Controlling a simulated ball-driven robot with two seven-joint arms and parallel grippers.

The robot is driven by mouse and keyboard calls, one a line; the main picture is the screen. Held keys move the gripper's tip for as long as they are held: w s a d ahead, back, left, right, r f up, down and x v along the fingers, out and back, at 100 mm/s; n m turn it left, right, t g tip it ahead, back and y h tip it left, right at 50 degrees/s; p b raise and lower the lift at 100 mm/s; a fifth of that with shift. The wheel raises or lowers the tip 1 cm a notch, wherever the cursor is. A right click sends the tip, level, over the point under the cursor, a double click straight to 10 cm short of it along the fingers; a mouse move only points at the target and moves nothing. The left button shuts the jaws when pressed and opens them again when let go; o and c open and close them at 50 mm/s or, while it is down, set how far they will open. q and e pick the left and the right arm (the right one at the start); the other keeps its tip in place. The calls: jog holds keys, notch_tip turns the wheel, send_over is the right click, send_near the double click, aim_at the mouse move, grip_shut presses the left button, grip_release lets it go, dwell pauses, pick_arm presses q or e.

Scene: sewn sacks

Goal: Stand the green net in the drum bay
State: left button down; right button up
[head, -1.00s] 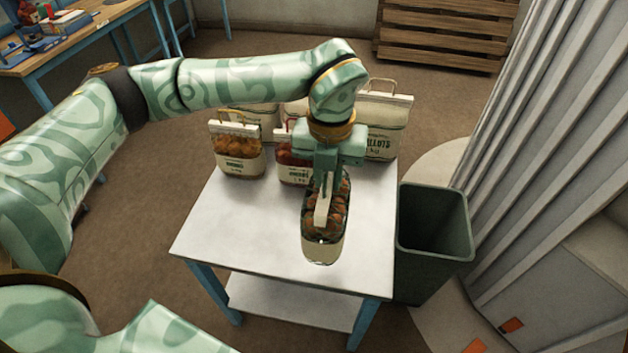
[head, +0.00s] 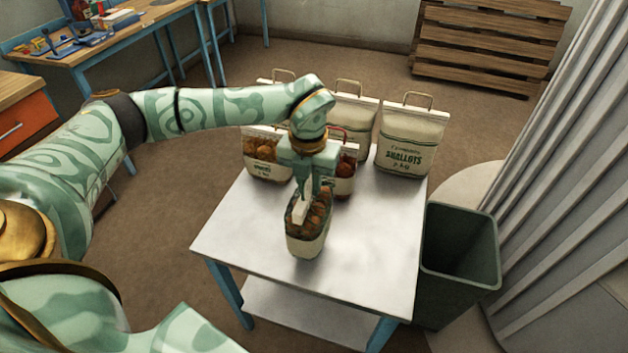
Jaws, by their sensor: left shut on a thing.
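A net bag with dark green mesh, brownish-orange contents and a cream lower band (head: 306,246) is in my left gripper (head: 302,209), in the middle of the head view. I take it for the green net. The jaws are shut on its pale top strip. The bag is close to upright over the front middle of the white table; I cannot tell whether its base touches. My right gripper is not in view. I cannot make out a drum bay for certain.
An orange net bag (head: 262,150) and a red net bag (head: 343,172) stand behind, partly hidden by my left arm. Cream sacks, one labelled shallots (head: 408,142), stand at the table's back. A dark green bin (head: 459,222) is right of the table (head: 375,240). The table's front is clear.

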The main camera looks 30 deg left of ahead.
pick_arm(q)
jog(key=shift+w+a+f, duration=0.1)
jog(key=shift+a+f, duration=0.2)
jog(key=shift+f, duration=0.05)
jog(key=shift+w+a+f+b, duration=0.1)
jog(key=shift+a+f+b, duration=0.15)
jog(key=shift+f, duration=0.7)
jog(key=shift+a+f+b, duration=0.15)
jog(key=shift+f+b, duration=0.1)
jog(key=shift+f, duration=0.85)
jog(key=c, duration=1.3)
grip_release()
notch_tip(320, 180, up, 12)
jog(key=shift+r+p, duration=0.1)
jog(key=shift+p, duration=1.1)
